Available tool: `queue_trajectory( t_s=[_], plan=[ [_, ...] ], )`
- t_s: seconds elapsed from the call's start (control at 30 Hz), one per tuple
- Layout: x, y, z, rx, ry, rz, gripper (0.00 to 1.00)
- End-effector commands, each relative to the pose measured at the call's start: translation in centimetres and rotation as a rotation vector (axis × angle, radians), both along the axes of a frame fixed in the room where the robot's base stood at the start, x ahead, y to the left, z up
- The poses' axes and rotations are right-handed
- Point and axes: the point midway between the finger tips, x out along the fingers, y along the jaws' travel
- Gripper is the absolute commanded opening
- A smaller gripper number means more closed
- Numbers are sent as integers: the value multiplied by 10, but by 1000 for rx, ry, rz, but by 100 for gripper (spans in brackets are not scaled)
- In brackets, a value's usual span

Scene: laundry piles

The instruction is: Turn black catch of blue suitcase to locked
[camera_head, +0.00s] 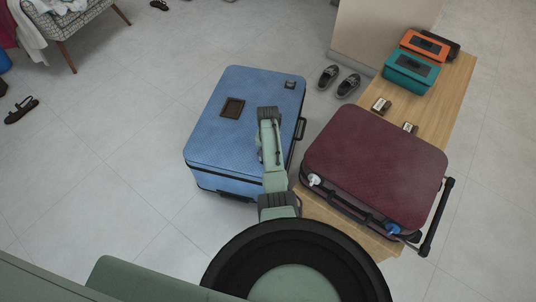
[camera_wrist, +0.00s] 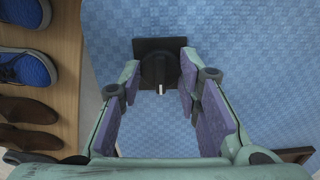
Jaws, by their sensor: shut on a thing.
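The blue suitcase (camera_head: 225,140) lies flat with its lid up, left of the bench in the head view. Its textured blue lid (camera_wrist: 245,60) fills much of the wrist view. The black catch (camera_wrist: 158,66) is a round knob on a dark square plate (camera_wrist: 145,44); its pale pointer is toward the bottom of the wrist view. My gripper (camera_wrist: 160,75) has its purple-padded fingers on either side of the knob and is shut on it. In the head view my arm covers this spot. A brown square patch (camera_head: 232,107) and a small dark fitting (camera_head: 290,85) also show on the lid.
A maroon suitcase (camera_head: 375,160) stands on the wooden bench (camera_head: 440,105) close on the right. Orange (camera_head: 425,45) and teal (camera_head: 411,72) boxes are farther back. Several shoes (camera_wrist: 25,68) line the left of the wrist view.

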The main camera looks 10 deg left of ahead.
Motion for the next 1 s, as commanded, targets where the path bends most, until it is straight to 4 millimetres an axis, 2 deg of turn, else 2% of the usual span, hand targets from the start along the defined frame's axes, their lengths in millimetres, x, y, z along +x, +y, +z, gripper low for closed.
queue_trajectory(
  t_s=[0.03,0.07,0.33,0.73,0.87,1.0],
  plan=[
    [-1,1,-1,2,2,1,3],
    [-1,1,-1,2,2,1,33],
    [0,1,0,1,1,1,51],
    [1,0,6,2,-2,1,52],
    [1,1,24,3,-3,1,52],
    [1,1,55,3,-4,1,52]
  ],
)
